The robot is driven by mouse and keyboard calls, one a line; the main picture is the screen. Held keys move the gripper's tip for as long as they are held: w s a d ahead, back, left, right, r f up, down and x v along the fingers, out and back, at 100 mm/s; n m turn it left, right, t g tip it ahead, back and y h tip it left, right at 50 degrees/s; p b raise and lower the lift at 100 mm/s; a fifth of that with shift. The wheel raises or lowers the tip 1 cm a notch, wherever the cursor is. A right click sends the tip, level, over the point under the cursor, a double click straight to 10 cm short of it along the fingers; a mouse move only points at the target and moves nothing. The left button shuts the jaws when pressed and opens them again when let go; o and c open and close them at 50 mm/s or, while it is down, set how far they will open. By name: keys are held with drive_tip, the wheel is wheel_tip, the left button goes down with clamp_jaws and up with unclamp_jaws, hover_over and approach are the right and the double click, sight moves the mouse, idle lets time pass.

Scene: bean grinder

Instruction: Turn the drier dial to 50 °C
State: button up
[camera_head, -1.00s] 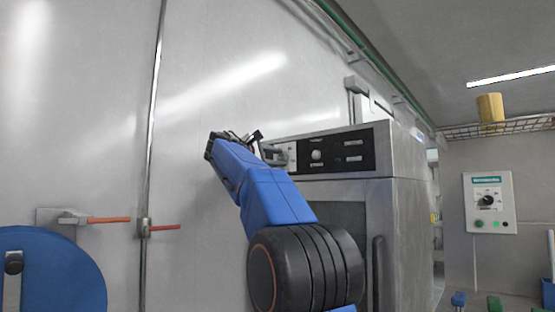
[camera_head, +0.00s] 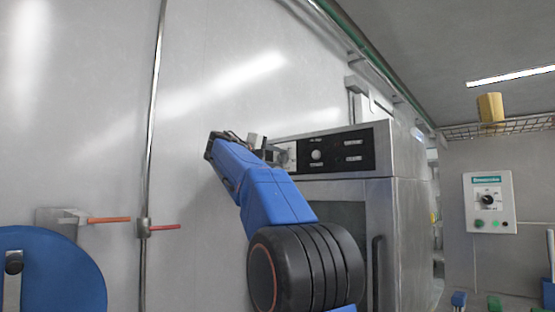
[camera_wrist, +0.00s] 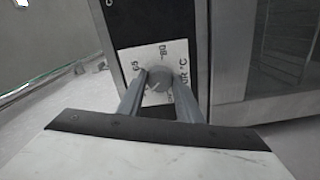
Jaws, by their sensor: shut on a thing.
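The drier (camera_head: 408,160) is a grey metal cabinet with a black control strip (camera_head: 352,150) along its top front. In the wrist view the drier dial (camera_wrist: 157,88) is a round grey knob on a white scale plate (camera_wrist: 126,62). My gripper (camera_wrist: 161,77) is shut on the dial, one finger on each side. In the head view my gripper (camera_head: 266,147) is at the strip's left end, where my arm partly hides the scale plate.
The drier door has a window and a dark vertical handle (camera_head: 378,272). A white round knob (camera_head: 316,155) sits on the strip right of my gripper. A grey wall panel stands close on the left. A separate control box (camera_head: 489,202) hangs on the right wall.

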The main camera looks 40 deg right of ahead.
drive_tip(key=shift+f, duration=0.15)
idle(0.3)
drive_tip(key=o, duration=1)
drive_tip(key=shift+o, duration=0.2)
drive_tip(key=shift+a, duration=0.1)
drive_tip(key=s+a, duration=0.1)
drive_tip(key=a, duration=1.6)
drive_tip(key=shift+s, duration=0.2)
drive_tip(key=shift+a, duration=0.1)
